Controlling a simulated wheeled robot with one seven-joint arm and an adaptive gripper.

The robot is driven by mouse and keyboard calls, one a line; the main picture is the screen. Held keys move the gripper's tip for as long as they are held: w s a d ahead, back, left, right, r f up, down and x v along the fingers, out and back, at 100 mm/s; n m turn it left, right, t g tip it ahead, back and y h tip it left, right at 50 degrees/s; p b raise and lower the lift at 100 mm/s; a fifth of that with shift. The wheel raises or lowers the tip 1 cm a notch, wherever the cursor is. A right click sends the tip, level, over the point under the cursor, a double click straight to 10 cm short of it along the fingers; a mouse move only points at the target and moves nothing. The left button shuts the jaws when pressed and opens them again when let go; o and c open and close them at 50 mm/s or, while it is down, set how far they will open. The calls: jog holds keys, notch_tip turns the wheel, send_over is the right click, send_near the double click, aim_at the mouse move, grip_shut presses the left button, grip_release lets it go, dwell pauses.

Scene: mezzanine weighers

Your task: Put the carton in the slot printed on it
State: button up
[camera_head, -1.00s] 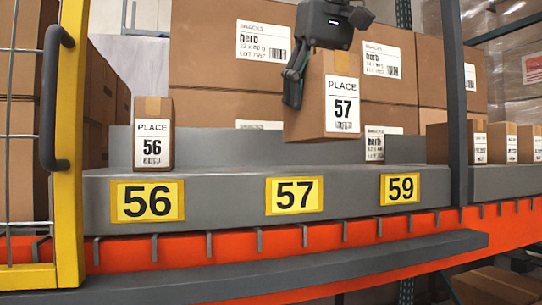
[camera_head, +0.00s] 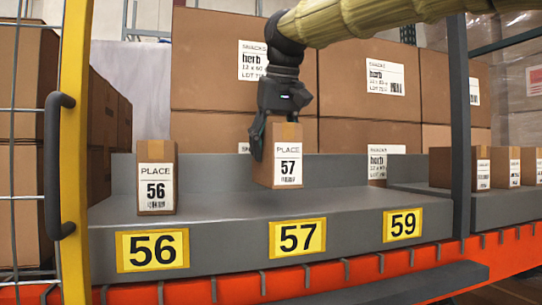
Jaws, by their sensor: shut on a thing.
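The carton (camera_head: 277,165) is a small brown box with a white label reading PLACE 57. My gripper (camera_head: 277,128) is shut on its upper part, with a dark finger showing at the carton's left side. The carton hangs upright over the grey shelf (camera_head: 220,212), behind and slightly left of the yellow 57 plate (camera_head: 297,237). Its bottom looks a little above the shelf surface; the exact gap is hard to tell. The far finger is hidden.
A carton labelled 56 (camera_head: 156,178) stands behind the yellow 56 plate (camera_head: 152,250). The shelf behind the yellow 59 plate (camera_head: 402,224) is clear. A yellow post (camera_head: 73,150) stands left, a dark post (camera_head: 460,130) right. Large herb boxes (camera_head: 369,85) stack behind.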

jog(key=shift+w+r, duration=0.1)
jog(key=shift+r, duration=0.05)
jog(key=shift+s+p+x, duration=0.15)
jog(key=shift+p+x, duration=0.4)
jog(key=shift+x, duration=0.15)
jog(key=shift+s+p+x, duration=0.15)
jog(key=shift+p+x, duration=0.4)
jog(key=shift+x, duration=0.1)
jog(key=shift+s+f, duration=0.1)
jog(key=shift+f, duration=0.45)
jog(key=o, duration=1.5)
jog(key=shift+f, duration=0.1)
jog(key=shift+c, duration=0.2)
jog(key=b+v, duration=0.3)
jog(key=v, duration=0.9)
